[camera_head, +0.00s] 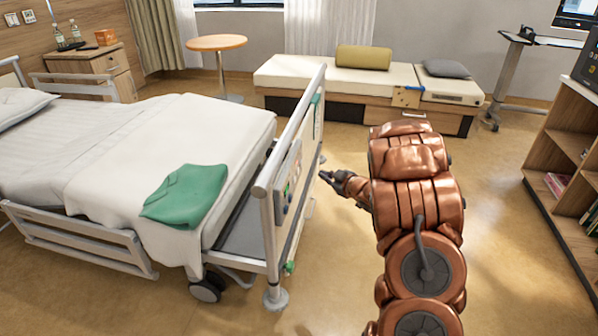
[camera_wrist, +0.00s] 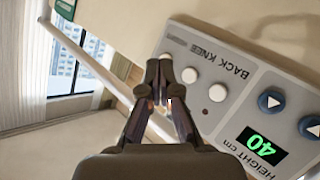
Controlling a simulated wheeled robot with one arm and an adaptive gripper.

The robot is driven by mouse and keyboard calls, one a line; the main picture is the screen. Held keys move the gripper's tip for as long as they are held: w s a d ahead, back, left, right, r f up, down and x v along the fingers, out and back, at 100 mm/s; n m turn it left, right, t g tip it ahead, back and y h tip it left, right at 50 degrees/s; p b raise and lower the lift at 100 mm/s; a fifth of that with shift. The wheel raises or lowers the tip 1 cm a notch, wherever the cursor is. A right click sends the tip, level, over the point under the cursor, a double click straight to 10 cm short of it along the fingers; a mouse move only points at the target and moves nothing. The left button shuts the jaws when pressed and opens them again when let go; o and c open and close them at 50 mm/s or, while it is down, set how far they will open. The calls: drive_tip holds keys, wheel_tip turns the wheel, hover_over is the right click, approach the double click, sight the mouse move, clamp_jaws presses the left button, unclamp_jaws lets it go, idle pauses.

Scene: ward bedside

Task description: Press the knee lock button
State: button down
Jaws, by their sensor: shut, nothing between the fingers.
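The grey control panel (camera_wrist: 238,72) is on the bed's footboard; it also shows in the head view (camera_head: 289,178). In the wrist view it appears turned, with the label BACK KNEE along two round white buttons. The button on the KNEE side (camera_wrist: 189,75) is just right of my fingertips; the BACK-side button (camera_wrist: 217,92) is further right. My gripper (camera_wrist: 159,68) is shut and empty, its tips over the panel's left part. I cannot tell whether they touch it. In the head view my gripper (camera_head: 325,175) is just right of the footboard.
The panel also has blue arrow buttons (camera_wrist: 271,100) and a green height display reading 40 (camera_wrist: 263,145). A green cloth (camera_head: 187,195) lies on the bed. A bench (camera_head: 300,75) stands behind, and a bookshelf (camera_head: 560,135) is at the right. Floor between is clear.

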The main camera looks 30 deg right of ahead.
drive_tip(key=s+d+r+p, duration=0.2)
drive_tip(key=s+d+p, duration=0.2)
drive_tip(key=s+d, duration=0.1)
drive_tip(key=shift+s+d, duration=0.15)
drive_tip(key=shift+d, duration=0.35)
idle(0.6)
